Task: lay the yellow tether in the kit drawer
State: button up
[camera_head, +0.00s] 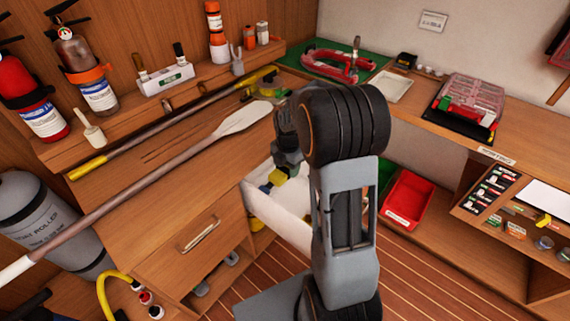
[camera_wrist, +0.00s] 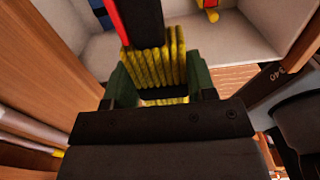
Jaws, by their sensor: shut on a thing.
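The yellow tether (camera_wrist: 155,66) is a coiled bundle between the two green fingers of my gripper (camera_wrist: 160,85), which is shut on it. A black piece with a red edge (camera_wrist: 140,20) lies against the coil's top in the wrist view. In the head view the tether (camera_head: 278,176) shows as a small yellow patch below my gripper (camera_head: 285,160), over the open white drawer (camera_head: 285,222). My arm hides part of the drawer. The drawer's pale inside (camera_wrist: 240,40) lies behind the coil in the wrist view. I cannot tell whether the coil touches its floor.
A blue item (camera_wrist: 103,14) and a red and yellow item (camera_wrist: 211,10) show in the drawer. A long paddle (camera_head: 170,165) and a yellow-ended pole (camera_head: 165,128) lie on the counter beside it. A red bin (camera_head: 408,198) stands to the right.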

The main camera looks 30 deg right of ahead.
jog(key=shift+d+f+b, duration=0.1)
jog(key=shift+f+b, duration=9.65)
jog(key=shift+f, duration=3.2)
jog(key=o, duration=1.2)
notch_tip(320, 180, up, 14)
jog(key=p, duration=0.3)
jog(key=shift+f, duration=0.1)
